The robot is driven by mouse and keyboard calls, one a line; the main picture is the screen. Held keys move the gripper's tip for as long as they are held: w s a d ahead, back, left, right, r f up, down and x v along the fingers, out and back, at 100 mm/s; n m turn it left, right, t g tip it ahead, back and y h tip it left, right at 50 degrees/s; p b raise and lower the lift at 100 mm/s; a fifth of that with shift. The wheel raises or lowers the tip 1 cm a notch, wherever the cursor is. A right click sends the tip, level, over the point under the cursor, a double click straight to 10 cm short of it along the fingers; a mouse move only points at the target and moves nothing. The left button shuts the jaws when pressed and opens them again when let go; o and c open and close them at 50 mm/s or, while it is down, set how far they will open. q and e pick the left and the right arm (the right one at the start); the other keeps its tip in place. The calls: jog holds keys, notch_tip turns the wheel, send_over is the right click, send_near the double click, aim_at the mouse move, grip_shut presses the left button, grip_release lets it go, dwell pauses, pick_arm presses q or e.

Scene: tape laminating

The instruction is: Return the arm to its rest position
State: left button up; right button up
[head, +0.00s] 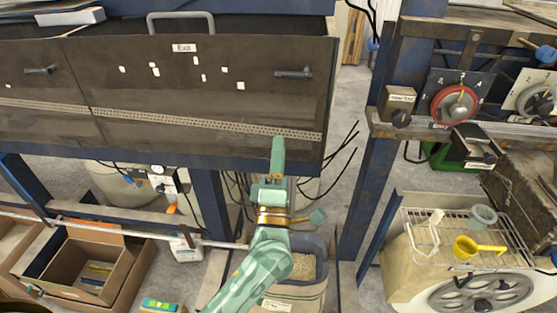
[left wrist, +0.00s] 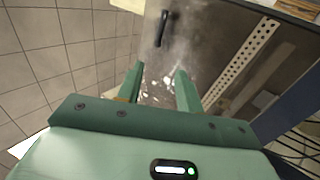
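My left arm (head: 250,275) is green and reaches up from the bottom middle of the head view. Its gripper (head: 278,150) is in front of the lower right part of a dark brown panelled machine (head: 200,85). In the left wrist view the two green fingers of this gripper (left wrist: 160,82) stand apart with nothing between them. The machine's dark panel with a black handle shows beyond the fingertips. In the head view I cannot tell the distance from the gripper to the panel. My right gripper is not in view.
A blue post (head: 375,185) stands right of my arm. A wire rack (head: 455,240) with a yellow scoop (head: 478,247) and a red dial (head: 454,104) are farther right. A lined bin (head: 310,290) stands below my arm. Cardboard boxes (head: 85,265) are at lower left. Cables hang behind the gripper.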

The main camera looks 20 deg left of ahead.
pick_arm(q)
jog(key=shift+s+d+f, duration=0.1)
jog(key=shift+s+f, duration=0.05)
jog(key=shift+s, duration=0.1)
dwell(0.3)
